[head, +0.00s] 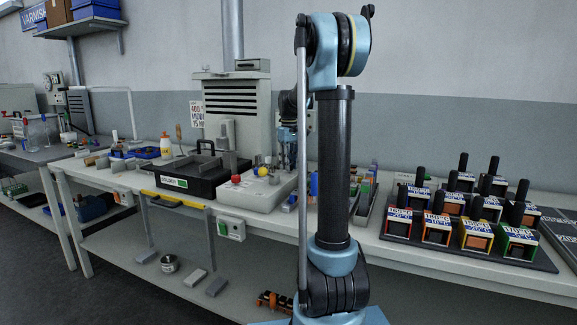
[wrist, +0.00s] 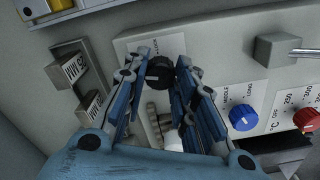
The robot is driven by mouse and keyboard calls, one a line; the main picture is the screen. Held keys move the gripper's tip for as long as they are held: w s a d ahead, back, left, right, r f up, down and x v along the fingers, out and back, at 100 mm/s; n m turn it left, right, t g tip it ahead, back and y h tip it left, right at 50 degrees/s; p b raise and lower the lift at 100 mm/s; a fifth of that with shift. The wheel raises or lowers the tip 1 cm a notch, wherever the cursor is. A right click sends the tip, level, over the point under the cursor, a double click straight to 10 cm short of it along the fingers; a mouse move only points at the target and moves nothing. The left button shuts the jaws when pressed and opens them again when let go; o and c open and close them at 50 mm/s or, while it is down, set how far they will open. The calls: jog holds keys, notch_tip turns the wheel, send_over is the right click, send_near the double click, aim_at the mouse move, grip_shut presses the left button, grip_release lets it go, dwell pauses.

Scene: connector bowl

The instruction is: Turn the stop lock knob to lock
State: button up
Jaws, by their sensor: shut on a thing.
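The stop lock knob (wrist: 158,72) is black with a pale pointer line and sits on a light grey panel (wrist: 215,50) in the wrist view. Its label is partly hidden and its lettering is too small to read surely. My gripper (wrist: 163,68) has its blue fingers on either side of this knob and is shut on it.
A blue knob (wrist: 243,117) and a red temperature knob (wrist: 306,118) sit right of the fingers, below a grey block with a metal lever (wrist: 278,48). On the bench (head: 125,180), a black case (head: 190,175) and a white box (head: 252,192) stand in front of the machine.

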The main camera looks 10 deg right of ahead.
jog(key=m, duration=0.7)
jog(key=shift+w, duration=0.1)
jog(key=m, duration=0.4)
jog(key=shift+m, duration=1.9)
jog(key=o, duration=1.1)
jog(key=shift+r, duration=0.15)
notch_tip(320, 180, up, 12)
jog(key=shift+f, duration=0.15)
